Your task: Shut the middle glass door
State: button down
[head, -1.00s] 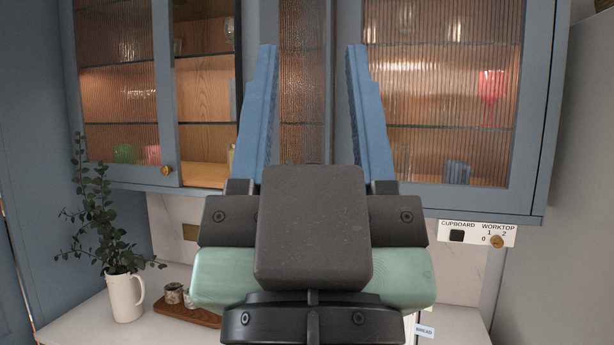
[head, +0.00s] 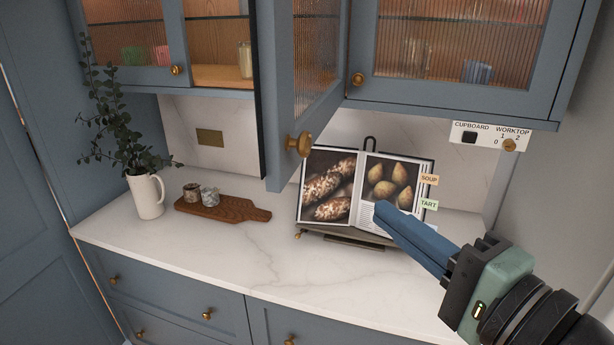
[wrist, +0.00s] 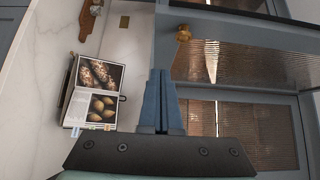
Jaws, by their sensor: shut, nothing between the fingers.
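The middle glass door (head: 306,85) of the wall cupboard stands open, swung out toward me, with reeded glass and a blue-grey frame. Its brass knob (head: 299,145) is at the lower left of the door. The opening to its left shows a wooden interior with a glass jar (head: 245,60). My gripper (head: 381,212) is shut and empty, low and to the right of the door, in front of the cookbook and apart from the door. In the wrist view the shut blue fingers (wrist: 161,130) point up the picture, and a brass knob (wrist: 183,34) shows beyond their tips.
An open cookbook (head: 330,180) on a stand, a wooden board (head: 225,208) with two small pots, and a white jug of leaves (head: 147,196) stand on the marble worktop (head: 200,245). The right glass door (head: 455,50) is closed. A switch panel (head: 490,136) hangs beneath it.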

jog(key=p, duration=0.4)
send_near(294, 165)
jog(key=w, duration=0.4)
jog(key=shift+w+a+r+p, duration=0.1)
jog(key=shift+w+a+p, duration=0.2)
jog(key=shift+a, duration=0.25)
jog(key=shift+w+a+r+p, duration=0.1)
jog(key=shift+w+a+p, duration=0.1)
jog(key=shift+a+p, duration=0.25)
jog(key=shift+w+a+f, duration=0.1)
jog(key=shift+a+f, duration=0.05)
jog(key=shift+a, duration=0.3)
